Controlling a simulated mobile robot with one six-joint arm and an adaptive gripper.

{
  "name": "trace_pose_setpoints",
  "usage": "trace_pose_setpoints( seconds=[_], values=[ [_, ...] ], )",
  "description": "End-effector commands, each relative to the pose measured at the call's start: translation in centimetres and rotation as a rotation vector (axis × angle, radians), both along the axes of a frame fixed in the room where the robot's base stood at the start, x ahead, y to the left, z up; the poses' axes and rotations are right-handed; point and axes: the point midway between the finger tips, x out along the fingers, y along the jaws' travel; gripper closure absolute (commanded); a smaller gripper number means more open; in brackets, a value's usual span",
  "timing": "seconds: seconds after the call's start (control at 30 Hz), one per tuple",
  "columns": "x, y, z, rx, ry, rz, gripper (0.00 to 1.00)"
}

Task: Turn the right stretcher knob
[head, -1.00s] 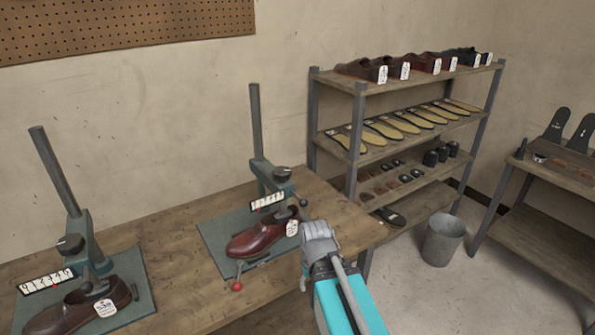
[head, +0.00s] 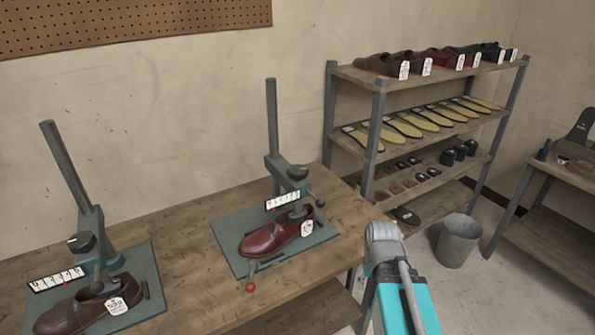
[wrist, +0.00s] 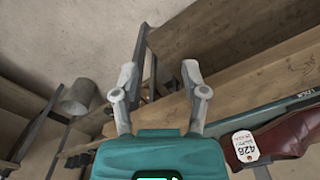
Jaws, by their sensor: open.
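A red-balled lever (head: 250,287) sticks out in front. My gripper (head: 384,232) is right of this stretcher, off the bench's right end and apart from the knob. The wrist view shows its two fingers (wrist: 158,74) spread and empty. That view shows the tagged shoe (wrist: 292,138) at lower right, but no clear knob.
A left stretcher (head: 95,235) holds a brown shoe (head: 75,312). A shelf rack (head: 350,75) with shoes and insoles stands behind my gripper. A grey bin (head: 459,240) is on the floor at right, beside another table (head: 560,185). Bare bench lies between the stretchers.

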Motion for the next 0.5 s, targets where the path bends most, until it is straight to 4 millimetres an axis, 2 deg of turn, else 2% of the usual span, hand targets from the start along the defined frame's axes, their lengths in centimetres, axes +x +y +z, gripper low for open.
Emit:
trace_pose_setpoints(
  seconds=[0.13, 0.17, 0.37, 0.43, 0.5],
  values=[
    [0.0, 0.0, 0.0, 0.0, 0.0, 0.0, 0.43],
    [0.0, 0.0, 0.0, 0.0, 0.0, 0.0, 0.39],
    [0.4, 0.3, 0.0, 0.024, 0.0, -0.025, 0.02],
    [0.9, 0.7, 0.1, 0.051, 0.001, -0.054, 0.0],
    [1.6, 0.0, 0.1, 0.091, 0.002, -0.104, 0.0]
  ],
)
